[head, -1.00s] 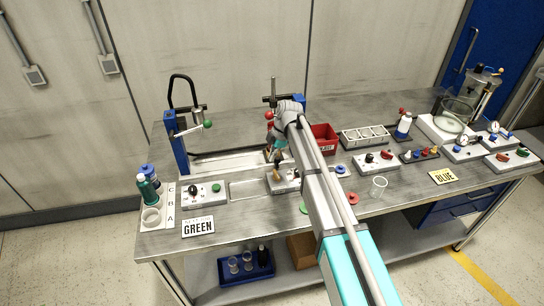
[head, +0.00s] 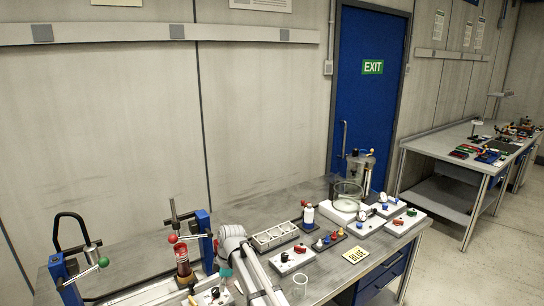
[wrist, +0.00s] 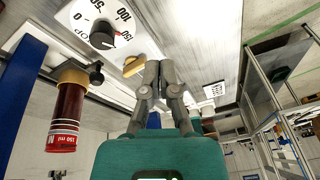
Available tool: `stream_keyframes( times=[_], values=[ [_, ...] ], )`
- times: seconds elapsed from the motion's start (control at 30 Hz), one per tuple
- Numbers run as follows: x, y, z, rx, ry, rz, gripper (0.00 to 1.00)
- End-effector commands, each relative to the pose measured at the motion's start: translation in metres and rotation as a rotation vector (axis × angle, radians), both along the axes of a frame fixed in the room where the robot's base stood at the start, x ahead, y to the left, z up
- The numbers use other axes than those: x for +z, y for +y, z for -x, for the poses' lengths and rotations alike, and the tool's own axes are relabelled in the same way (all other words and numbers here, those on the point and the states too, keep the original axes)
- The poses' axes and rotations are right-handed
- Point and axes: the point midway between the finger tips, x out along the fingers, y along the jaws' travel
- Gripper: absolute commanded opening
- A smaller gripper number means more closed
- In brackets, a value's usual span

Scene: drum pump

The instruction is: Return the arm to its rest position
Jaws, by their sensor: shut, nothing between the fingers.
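My arm's grey links show at the bottom of the head view, reaching over the front of the bench (head: 130,262). My gripper (wrist: 160,66) shows in the wrist view with its two grey fingers together and nothing between them. It is close to a white control box with a black dial (wrist: 103,37), apart from it as far as I can tell. In the head view the fingertips are not clearly visible, being low beside the arm. A red-filled cylinder (wrist: 68,115) stands to one side; it also shows in the head view (head: 183,263).
Blue posts (head: 204,240) with a lever stand close left of my arm.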

Motion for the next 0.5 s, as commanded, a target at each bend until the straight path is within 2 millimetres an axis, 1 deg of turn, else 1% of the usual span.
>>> stream_keyframes(
  times=[0.03, 0.07, 0.1, 0.27, 0.3, 0.5],
  values=[
    [-0.001, -0.026, 0.009, -0.088, 0.006, 0.019, 0.00],
    [-0.001, -0.038, 0.012, -0.141, 0.010, 0.032, 0.00],
    [-0.001, -0.055, 0.015, -0.215, 0.014, 0.048, 0.00],
    [-0.003, -0.118, 0.031, -0.508, 0.033, 0.109, 0.00],
    [-0.003, -0.133, 0.036, -0.580, 0.038, 0.121, 0.00],
    [-0.005, -0.205, 0.066, -0.947, 0.054, 0.184, 0.00]
  ],
)
